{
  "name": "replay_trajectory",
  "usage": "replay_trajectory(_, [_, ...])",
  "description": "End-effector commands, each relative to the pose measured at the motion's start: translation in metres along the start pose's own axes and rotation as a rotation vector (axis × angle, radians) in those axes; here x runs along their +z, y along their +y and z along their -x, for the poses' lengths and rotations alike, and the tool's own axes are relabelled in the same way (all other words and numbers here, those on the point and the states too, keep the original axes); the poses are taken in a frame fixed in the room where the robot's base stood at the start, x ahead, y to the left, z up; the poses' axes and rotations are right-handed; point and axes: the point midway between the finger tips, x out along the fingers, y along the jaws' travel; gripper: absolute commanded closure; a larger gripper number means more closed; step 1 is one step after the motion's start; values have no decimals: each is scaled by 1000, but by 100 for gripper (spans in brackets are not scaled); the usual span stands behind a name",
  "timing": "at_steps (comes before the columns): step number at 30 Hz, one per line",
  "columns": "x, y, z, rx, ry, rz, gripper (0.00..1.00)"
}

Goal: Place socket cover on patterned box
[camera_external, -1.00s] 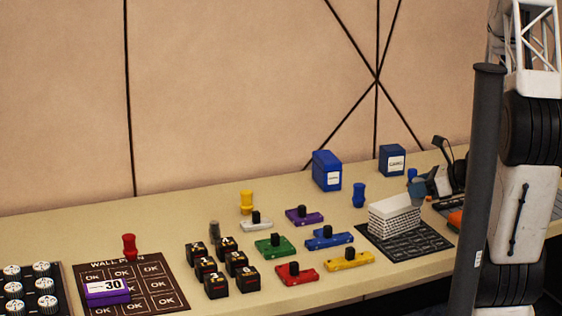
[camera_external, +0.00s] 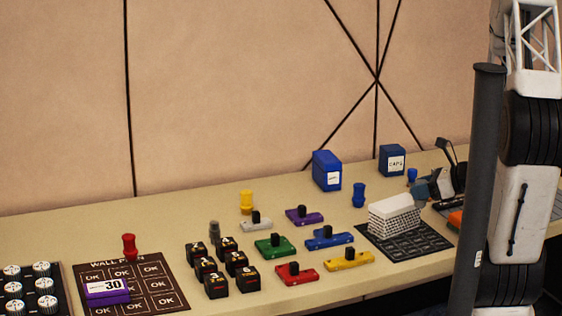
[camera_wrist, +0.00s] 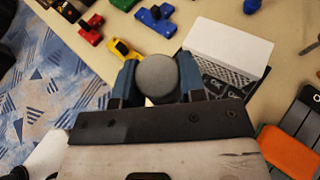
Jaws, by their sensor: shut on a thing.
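The patterned box (camera_external: 396,222) is white with a dark pattern on its sides and a plain white top. It stands on a dark mat at the right of the desk. It also shows in the wrist view (camera_wrist: 238,48), ahead and to the right of my gripper. My gripper (camera_wrist: 157,80) has blue-grey fingers closed on a smooth round grey piece, which I take to be the socket cover (camera_wrist: 157,76). In the external view my gripper (camera_external: 424,190) is at the box's right end, apart from its top as far as I can tell. The held piece is not clear there.
The dark mat (camera_external: 433,240) lies under the box. Yellow (camera_external: 349,260), blue (camera_external: 330,237) and red (camera_external: 297,273) knobbed pieces lie to its left. Blue boxes (camera_external: 327,171) stand behind. An orange thing (camera_wrist: 290,148) lies right of my gripper in the wrist view.

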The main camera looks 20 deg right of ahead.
Motion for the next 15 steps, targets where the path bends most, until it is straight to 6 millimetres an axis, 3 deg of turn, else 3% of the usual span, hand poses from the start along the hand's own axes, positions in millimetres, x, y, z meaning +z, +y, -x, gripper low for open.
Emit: replay_trajectory(15, [11,-57,-46,2,0,0,85])
